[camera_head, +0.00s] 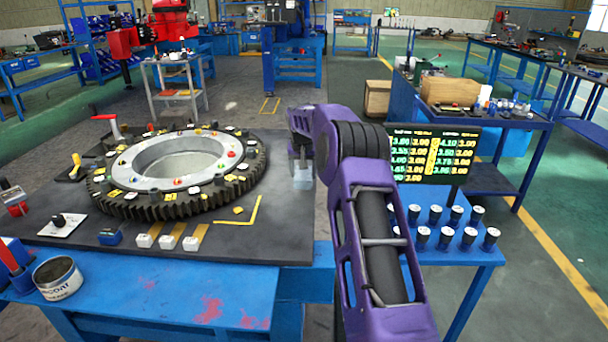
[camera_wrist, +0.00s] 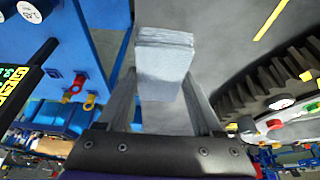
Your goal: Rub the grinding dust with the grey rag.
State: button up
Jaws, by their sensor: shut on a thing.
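My gripper (camera_head: 301,162) is at the right edge of the dark tabletop (camera_head: 232,247), beside the toothed ring. It is shut on a pale grey folded block, the grey rag (camera_head: 302,180). In the wrist view the rag (camera_wrist: 163,72) sits between the two fingers of my gripper (camera_wrist: 161,90). Whether the rag touches the tabletop I cannot tell. I cannot pick out the grinding dust with certainty. Reddish patches (camera_head: 208,310) show on the blue bench front, but I cannot tell whether they are dust or worn paint.
A large toothed ring (camera_head: 255,166) with small coloured parts fills the middle of the tabletop. A can (camera_head: 58,279) stands at the front left. Several black pots with white lids (camera_head: 445,238) stand on the blue shelf at right, below a lit price screen (camera_head: 432,154).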

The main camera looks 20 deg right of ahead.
jog(key=shift+r, duration=0.6)
jog(key=shift+r+p, duration=1.3)
jog(key=shift+r, duration=0.25)
